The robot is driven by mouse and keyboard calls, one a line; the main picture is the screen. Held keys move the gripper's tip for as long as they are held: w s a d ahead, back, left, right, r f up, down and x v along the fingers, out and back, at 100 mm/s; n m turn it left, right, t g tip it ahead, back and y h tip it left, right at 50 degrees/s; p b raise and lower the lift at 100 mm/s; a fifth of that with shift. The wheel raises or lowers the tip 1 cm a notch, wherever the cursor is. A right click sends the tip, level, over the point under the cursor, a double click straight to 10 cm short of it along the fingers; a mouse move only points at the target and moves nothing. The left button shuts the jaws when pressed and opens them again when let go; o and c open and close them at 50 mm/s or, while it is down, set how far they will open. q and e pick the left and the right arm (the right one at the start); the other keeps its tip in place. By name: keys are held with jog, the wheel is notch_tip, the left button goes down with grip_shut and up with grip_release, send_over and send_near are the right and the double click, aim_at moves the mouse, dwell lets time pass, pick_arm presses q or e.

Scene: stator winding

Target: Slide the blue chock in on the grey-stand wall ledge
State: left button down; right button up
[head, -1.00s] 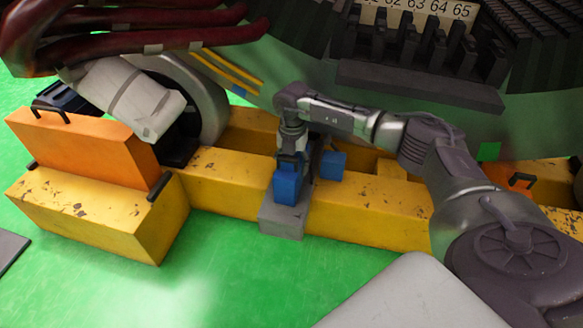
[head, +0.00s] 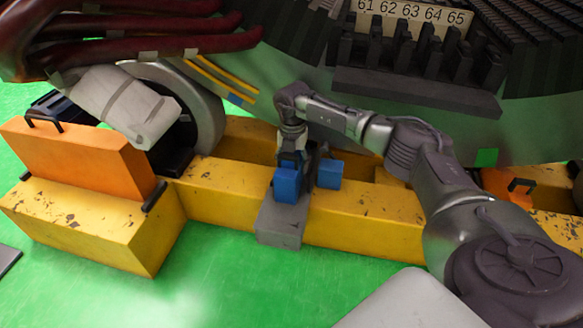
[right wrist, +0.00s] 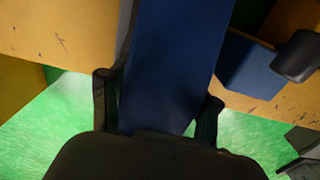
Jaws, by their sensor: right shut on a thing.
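In the head view, my right gripper (head: 289,160) points down and is shut on a blue chock (head: 286,186). The chock is over the grey stand (head: 281,222) at the yellow beam; I cannot tell whether it touches the stand. In the right wrist view, the chock (right wrist: 175,65) fills the space between the fingers of the right gripper (right wrist: 157,108). The wall ledge is hidden behind the gripper and chock. My left gripper is not in view.
A second blue block (head: 330,174) is just right of the stand, by the yellow beam (head: 370,207). The large stator (head: 300,125) curves close behind my right arm. An orange case (head: 75,155) sits on the beam's left end.

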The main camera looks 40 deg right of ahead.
jog(key=shift+w+d, duration=0.25)
jog(key=shift+w, duration=0.05)
jog(key=o, duration=1.4)
jog(key=shift+d+r, duration=0.1)
jog(key=shift+c, duration=0.2)
